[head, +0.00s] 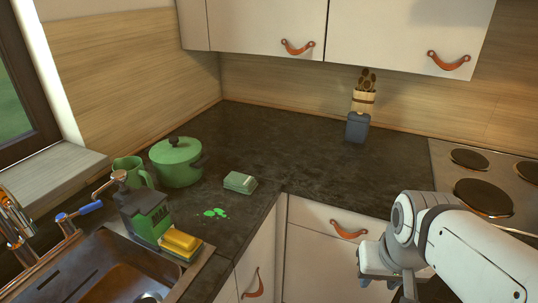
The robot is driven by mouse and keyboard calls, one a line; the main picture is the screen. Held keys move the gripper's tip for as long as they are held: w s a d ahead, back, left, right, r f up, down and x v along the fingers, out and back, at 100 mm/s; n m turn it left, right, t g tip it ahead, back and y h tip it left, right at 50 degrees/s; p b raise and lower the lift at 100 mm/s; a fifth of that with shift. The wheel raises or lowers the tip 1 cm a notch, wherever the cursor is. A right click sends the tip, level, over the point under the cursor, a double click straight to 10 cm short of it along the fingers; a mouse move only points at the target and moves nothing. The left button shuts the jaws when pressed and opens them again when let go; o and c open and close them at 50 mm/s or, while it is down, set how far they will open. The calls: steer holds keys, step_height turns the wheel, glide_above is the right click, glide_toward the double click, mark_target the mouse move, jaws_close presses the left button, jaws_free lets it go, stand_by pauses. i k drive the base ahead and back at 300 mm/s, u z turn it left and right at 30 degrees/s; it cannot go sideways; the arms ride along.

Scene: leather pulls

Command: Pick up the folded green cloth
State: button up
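The folded green cloth (240,183) lies on the dark countertop, right of the green pot and close to the inner corner of the counter's front edge. It looks like a small, pale green, layered block, and nothing covers it. My white arm comes in from the lower right, over the counter's front edge and well to the right of the cloth.
A green pot (176,163) and a green mug (133,173) stand left of the cloth. A green spill (215,212) lies in front of it. A soap dispenser (148,215) and yellow sponge (181,243) stand by the sink (100,270). The counter behind the cloth is clear.

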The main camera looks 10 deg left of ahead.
mark_target(240, 183)
steer(key=i, duration=0.85)
steer(key=u, duration=0.95)
